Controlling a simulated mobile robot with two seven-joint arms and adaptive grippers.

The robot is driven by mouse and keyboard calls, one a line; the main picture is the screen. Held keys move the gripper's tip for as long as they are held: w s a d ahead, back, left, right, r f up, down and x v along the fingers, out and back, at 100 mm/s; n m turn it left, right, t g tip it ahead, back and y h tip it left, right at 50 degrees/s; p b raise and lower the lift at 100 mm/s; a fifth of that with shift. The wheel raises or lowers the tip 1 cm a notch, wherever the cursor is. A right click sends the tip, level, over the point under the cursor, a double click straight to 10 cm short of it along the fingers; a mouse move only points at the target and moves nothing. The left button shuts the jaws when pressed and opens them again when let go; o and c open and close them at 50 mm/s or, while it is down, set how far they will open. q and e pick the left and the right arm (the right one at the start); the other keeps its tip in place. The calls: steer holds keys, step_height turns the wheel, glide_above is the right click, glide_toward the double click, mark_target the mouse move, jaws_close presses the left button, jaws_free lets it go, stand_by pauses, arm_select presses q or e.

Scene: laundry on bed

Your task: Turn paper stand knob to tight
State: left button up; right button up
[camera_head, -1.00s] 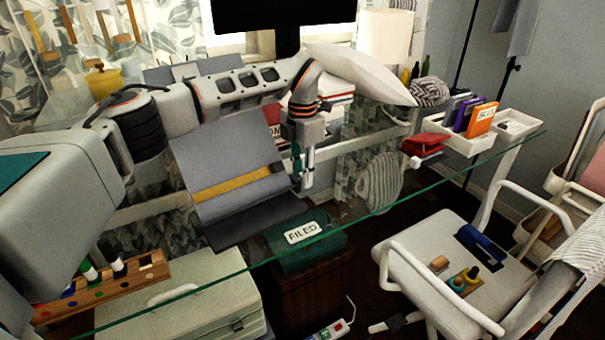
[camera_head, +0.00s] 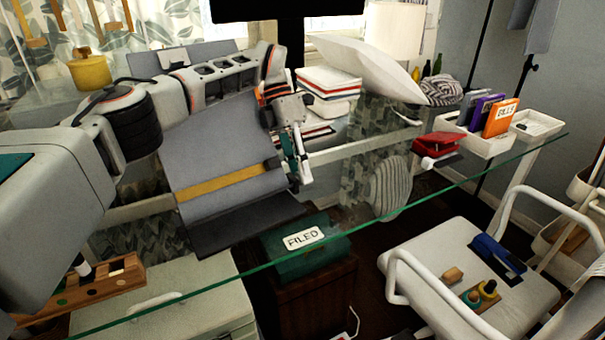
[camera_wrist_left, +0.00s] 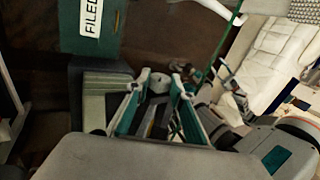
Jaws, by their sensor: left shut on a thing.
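The grey paper stand (camera_head: 215,150) with a yellow strip (camera_head: 225,182) leans back on the glass desk in the head view. My left gripper (camera_head: 298,174) is at its right edge, fingers pointing down. In the left wrist view a small round grey piece, apparently the stand's knob (camera_wrist_left: 159,82), shows between the teal and white fingers of the gripper (camera_wrist_left: 155,95). The fingers are shut on it. The knob is hidden behind the fingers in the head view, and its turn position cannot be told.
A green box labelled FILED (camera_head: 305,245) stands below the glass edge. A red stapler-like item (camera_head: 436,145) and white trays (camera_head: 487,142) are on the right of the desk. A white chair (camera_head: 480,265) stands in front at right. A dark monitor (camera_head: 285,10) is behind.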

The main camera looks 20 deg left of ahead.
arm_select(q)
steer(key=o, duration=1.1)
step_height(320, 180, up, 10)
